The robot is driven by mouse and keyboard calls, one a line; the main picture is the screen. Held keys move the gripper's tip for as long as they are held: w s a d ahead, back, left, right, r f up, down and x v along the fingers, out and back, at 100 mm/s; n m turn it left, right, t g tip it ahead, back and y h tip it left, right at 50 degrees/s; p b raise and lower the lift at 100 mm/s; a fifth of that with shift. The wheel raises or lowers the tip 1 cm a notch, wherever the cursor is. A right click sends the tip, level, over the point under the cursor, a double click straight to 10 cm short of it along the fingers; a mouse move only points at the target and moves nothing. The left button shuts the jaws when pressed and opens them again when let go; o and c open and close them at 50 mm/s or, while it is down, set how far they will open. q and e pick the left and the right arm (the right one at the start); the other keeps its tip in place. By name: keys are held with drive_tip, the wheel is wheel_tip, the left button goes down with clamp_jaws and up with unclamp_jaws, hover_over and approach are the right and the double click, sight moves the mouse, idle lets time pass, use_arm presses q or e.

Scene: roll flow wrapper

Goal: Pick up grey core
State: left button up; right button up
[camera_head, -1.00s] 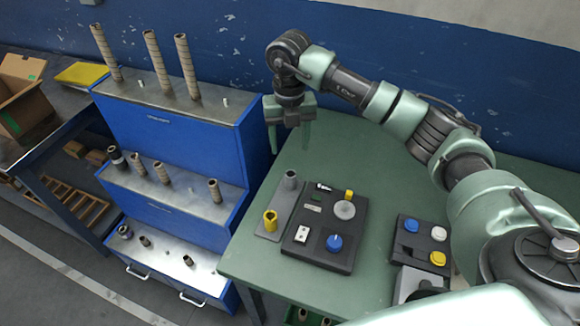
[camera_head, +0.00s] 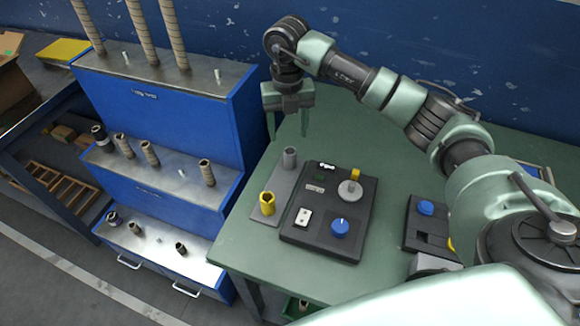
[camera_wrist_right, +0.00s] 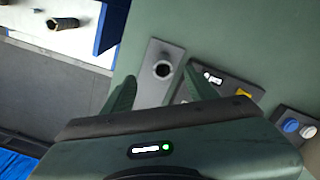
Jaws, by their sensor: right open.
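The grey core (camera_head: 290,158) is a short hollow cylinder standing upright at the far end of a grey plate (camera_head: 270,200) on the green table. A yellow core (camera_head: 267,203) stands at the plate's near end. My right gripper (camera_head: 287,122) is open and empty, pointing down above the table, beyond the grey core in the head view. In the right wrist view the grey core (camera_wrist_right: 163,70) shows its dark opening between the fingertips, apart from both. The gripper body hides the near part of the plate there. My left gripper is not in view.
A black control panel (camera_head: 312,235) with a blue knob and a grey disc stands right of the plate. A button box (camera_head: 422,228) is further right. A blue stepped cabinet (camera_head: 160,184) with several brown tubes stands left of the table. The green table's far part is clear.

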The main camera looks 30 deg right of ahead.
sight(290, 153)
drive_tip(key=shift+f+b, duration=0.35)
drive_tip(key=shift+f, duration=0.45)
drive_tip(key=shift+s+f, duration=0.1)
drive_tip(key=shift+f, duration=0.1)
drive_tip(key=f, duration=0.2)
drive_tip(key=f+p, duration=0.1)
drive_tip(key=f, duration=0.1)
drive_tip(key=f+p, duration=0.1)
drive_tip(key=f, duration=0.1)
drive_tip(key=shift+s+d, duration=0.1)
drive_tip(key=shift+s, duration=0.2)
drive_tip(key=shift+w+f, duration=0.1)
drive_tip(key=shift+f, duration=0.55)
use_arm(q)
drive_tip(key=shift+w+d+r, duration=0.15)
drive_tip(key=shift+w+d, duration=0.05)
use_arm(e)
clamp_jaws()
